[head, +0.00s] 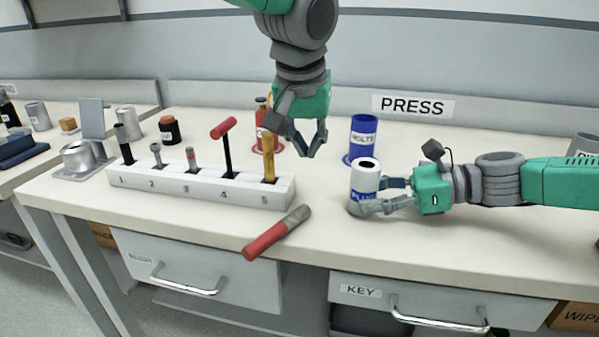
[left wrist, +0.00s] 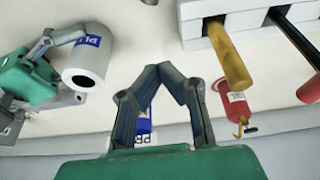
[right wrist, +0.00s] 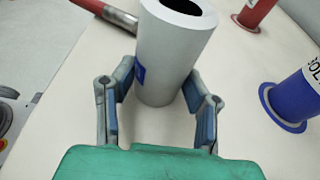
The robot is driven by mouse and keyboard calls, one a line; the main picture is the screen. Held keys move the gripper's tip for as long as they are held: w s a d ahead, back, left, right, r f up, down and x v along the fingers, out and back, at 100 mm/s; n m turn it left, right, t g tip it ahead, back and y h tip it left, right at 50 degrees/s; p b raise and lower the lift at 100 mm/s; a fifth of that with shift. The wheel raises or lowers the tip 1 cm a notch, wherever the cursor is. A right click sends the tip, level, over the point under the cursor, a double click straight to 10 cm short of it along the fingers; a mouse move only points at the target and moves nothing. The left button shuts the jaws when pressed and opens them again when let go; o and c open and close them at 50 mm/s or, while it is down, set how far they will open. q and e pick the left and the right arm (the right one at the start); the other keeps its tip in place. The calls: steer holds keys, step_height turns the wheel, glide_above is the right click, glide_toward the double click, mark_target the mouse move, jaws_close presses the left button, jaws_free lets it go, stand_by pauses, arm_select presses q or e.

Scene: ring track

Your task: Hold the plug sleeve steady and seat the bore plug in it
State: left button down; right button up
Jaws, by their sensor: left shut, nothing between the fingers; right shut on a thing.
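The plug sleeve (head: 365,184) is a white upright cylinder with a blue label and a dark open bore on top. It stands on the bench in the head view and also shows in the left wrist view (left wrist: 90,55) and right wrist view (right wrist: 170,60). My right gripper (head: 374,196) is shut around its lower part from the right. A red and grey rod (head: 278,234), probably the bore plug, lies on the bench in front of the rack. My left gripper (head: 312,153) is shut and empty, raised behind the rod and left of the sleeve.
A white numbered rack (head: 200,191) holds several upright tools, including a yellow one (head: 268,158) near my left gripper. A blue container (head: 363,138) stands behind the sleeve, and a red one (head: 266,130) behind the rack. Bench between rod and sleeve is clear.

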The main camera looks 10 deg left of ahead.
arm_select(q)
steer(key=s+a+r+n+g+h, duration=0.25)
steer(key=a+n+h, duration=0.25)
steer(key=a+n, duration=0.3)
steer(key=s+a+r+n+g+h, duration=0.1)
steer(key=s+a+r+n+h, duration=0.2)
steer(key=a+n, duration=0.5)
steer(key=n+h, duration=0.1)
glide_toward(260, 231)
steer(key=shift+g, duration=0.45)
steer(key=a+r, duration=0.1)
steer(key=a, duration=0.1)
steer(key=w+a+r, duration=0.1)
steer(key=a, duration=0.1)
steer(key=shift+r, duration=0.2)
steer(key=shift+d+f, duration=0.25)
steer(key=shift+f, duration=0.1)
steer(key=x, duration=0.9)
steer(key=shift+s+d+f, duration=0.1)
steer(key=shift+d+f, duration=0.05)
steer(key=shift+f, duration=0.05)
steer(key=d, duration=0.2)
steer(key=shift+d+r, duration=0.15)
steer(key=shift+d, duration=0.8)
steer(key=shift+s+d, duration=0.15)
steer(key=shift+d, duration=0.7)
